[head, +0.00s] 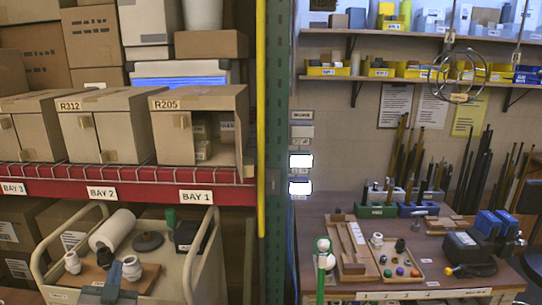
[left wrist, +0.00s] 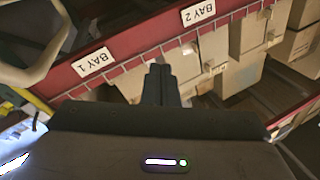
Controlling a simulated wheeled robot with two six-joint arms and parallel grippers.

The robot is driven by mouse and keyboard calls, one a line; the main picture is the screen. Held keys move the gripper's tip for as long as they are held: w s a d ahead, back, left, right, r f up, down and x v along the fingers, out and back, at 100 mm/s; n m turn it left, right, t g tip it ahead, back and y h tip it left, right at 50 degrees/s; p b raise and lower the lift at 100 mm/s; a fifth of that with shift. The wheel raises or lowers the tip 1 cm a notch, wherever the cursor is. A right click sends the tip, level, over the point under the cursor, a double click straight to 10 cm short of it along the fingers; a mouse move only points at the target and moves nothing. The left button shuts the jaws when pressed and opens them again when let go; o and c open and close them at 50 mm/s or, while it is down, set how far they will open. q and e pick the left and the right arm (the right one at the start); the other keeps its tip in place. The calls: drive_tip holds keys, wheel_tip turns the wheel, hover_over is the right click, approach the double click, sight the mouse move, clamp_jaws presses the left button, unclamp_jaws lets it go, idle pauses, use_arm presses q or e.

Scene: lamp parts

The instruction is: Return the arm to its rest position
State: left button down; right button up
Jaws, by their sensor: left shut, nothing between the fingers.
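My left gripper (head: 114,270) shows in the head view as a grey-blue shape at the bottom left, over the wooden board on the cart. In the left wrist view its two dark fingers (left wrist: 161,86) are side by side, shut and empty. They point toward the red shelf beam and the boxes, apart from the lamp parts. On the cart are a white roll-shaped part (head: 112,230), a white socket-like part (head: 72,262), another white part (head: 132,268) and a dark round disc (head: 148,241). My right gripper is not in view.
The beige cart (head: 196,268) stands below a red shelf beam (head: 120,181) with bay labels. A green rack post (head: 278,150) separates this from a workbench (head: 420,285) with trays, tools and small parts.

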use_arm(q)
drive_tip(key=s+d+f+n+g, duration=0.2)
drive_tip(key=s+f+g, duration=0.6)
drive_tip(key=s+f, duration=0.65)
drive_tip(key=s+d+f+m+g+h, duration=0.1)
drive_tip(key=s+d+f+g+h, duration=0.25)
drive_tip(key=s, duration=0.55)
drive_tip(key=s+d+f+g+h, duration=0.1)
drive_tip(key=s+d+f+g, duration=0.25)
drive_tip(key=s+f, duration=0.4)
drive_tip(key=s+a+f+g+b, duration=0.1)
drive_tip(key=a+f+g, duration=0.15)
drive_tip(key=f, duration=2.85)
drive_tip(key=s+a+f+b, duration=0.1)
drive_tip(key=s+a+f, duration=0.1)
drive_tip(key=s+f, duration=1.6)
drive_tip(key=shift+s+f, duration=0.2)
drive_tip(key=shift+f, duration=0.15)
drive_tip(key=shift+n+g+y, duration=0.25)
drive_tip(key=shift+n, duration=0.05)
